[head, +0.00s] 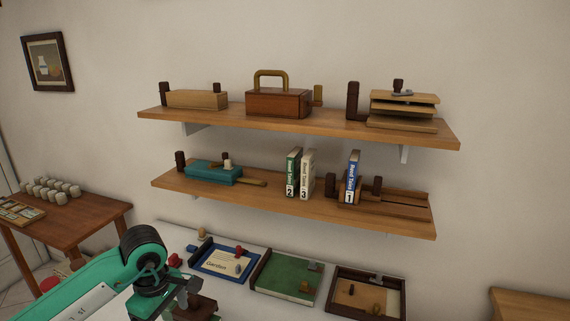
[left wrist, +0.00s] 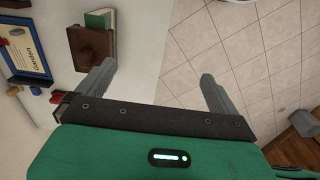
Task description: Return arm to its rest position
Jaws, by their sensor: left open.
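My left arm comes in from the lower left of the head view, green with a black wrist. Its left gripper (head: 187,288) is partly hidden there, low over the white table by a dark brown block. In the left wrist view the two grey fingers of the left gripper (left wrist: 157,84) stand wide apart with nothing between them. Below the fingers are the white table edge and the tiled floor (left wrist: 255,60). The brown block (left wrist: 92,45) and a green book (left wrist: 101,18) lie beyond the upper finger area, apart from it. My right gripper is not in view.
A blue-framed "Garden" tray (head: 226,262), a green tray (head: 287,277) and a brown tray (head: 366,295) lie on the white table. Two wall shelves, upper (head: 300,123) and lower (head: 270,198), hold books and boxes. A side table (head: 75,222) stands left.

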